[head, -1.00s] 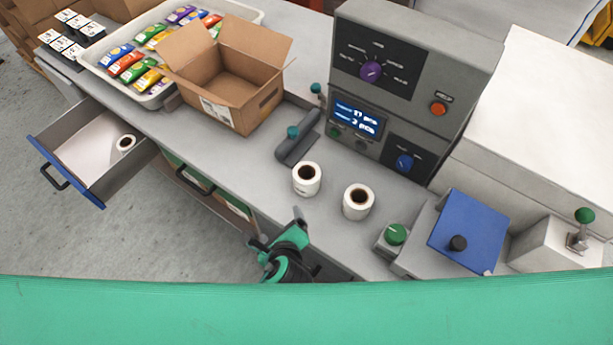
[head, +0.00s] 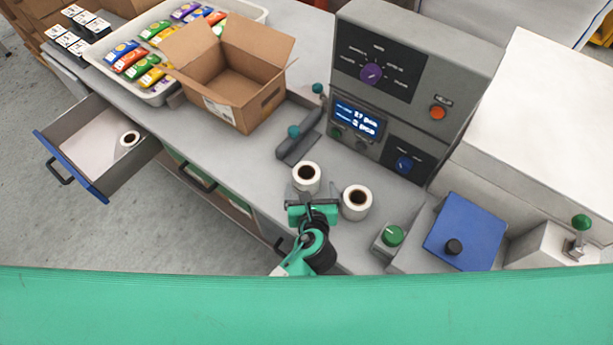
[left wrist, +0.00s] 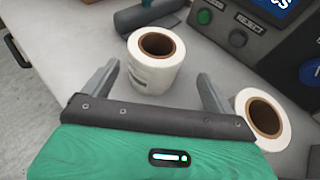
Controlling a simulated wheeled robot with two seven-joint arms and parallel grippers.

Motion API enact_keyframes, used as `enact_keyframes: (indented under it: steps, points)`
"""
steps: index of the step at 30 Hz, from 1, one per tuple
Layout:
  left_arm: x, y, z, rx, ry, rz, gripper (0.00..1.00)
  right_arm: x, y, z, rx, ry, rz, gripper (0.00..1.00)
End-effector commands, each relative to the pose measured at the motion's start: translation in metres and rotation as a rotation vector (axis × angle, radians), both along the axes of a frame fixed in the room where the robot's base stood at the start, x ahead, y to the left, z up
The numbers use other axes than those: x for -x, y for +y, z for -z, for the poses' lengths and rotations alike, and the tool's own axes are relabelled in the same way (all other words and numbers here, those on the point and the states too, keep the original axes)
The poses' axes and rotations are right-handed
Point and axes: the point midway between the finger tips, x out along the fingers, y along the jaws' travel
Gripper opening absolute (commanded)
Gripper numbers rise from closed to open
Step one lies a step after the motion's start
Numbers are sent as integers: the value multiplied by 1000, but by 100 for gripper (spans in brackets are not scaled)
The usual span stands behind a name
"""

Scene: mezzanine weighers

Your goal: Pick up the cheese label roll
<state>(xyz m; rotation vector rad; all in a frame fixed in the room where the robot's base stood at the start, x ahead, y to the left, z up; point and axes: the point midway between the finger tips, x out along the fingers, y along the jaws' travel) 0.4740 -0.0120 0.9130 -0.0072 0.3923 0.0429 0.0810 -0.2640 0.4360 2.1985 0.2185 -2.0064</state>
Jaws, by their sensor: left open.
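Two white label rolls with brown cores stand upright on the grey worktop. The left one (head: 306,178) is just beyond my left gripper (head: 314,200); the right one (head: 357,202) stands to its right. A third roll (head: 128,140) lies in the open drawer. I cannot read which roll is the cheese one. My left gripper is open and empty. In the left wrist view the left roll (left wrist: 154,62) shows ahead between the two fingers, and the right roll (left wrist: 262,116) is outside the right finger. My right gripper is not in view.
An open cardboard box (head: 232,75) and a tray (head: 155,96) of colourful packs stand at the back left. A grey control unit (head: 388,115) stands behind the rolls. A green knob (head: 393,236) and a blue plate (head: 465,232) are to the right. The blue-fronted drawer (head: 72,170) juts out left.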

Motion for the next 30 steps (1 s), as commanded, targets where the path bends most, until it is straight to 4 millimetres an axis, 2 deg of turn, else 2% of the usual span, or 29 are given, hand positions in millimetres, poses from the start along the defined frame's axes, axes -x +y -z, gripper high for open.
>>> enact_keyframes:
  steps: [4, 12, 22, 23, 30]
  points:
    - [-9, 3, 4, -1, 1, -2, 89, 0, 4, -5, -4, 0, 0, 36]
    - [-41, 10, 20, 0, 0, -1, 89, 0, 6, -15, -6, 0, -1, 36]
    - [-47, 10, 25, 2, 1, -1, 89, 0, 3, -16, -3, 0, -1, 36]
    - [-47, 10, 25, 2, 1, -1, 87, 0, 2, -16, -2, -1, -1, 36]
    - [-47, 10, 25, 1, 1, 0, 40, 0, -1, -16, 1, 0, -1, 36]
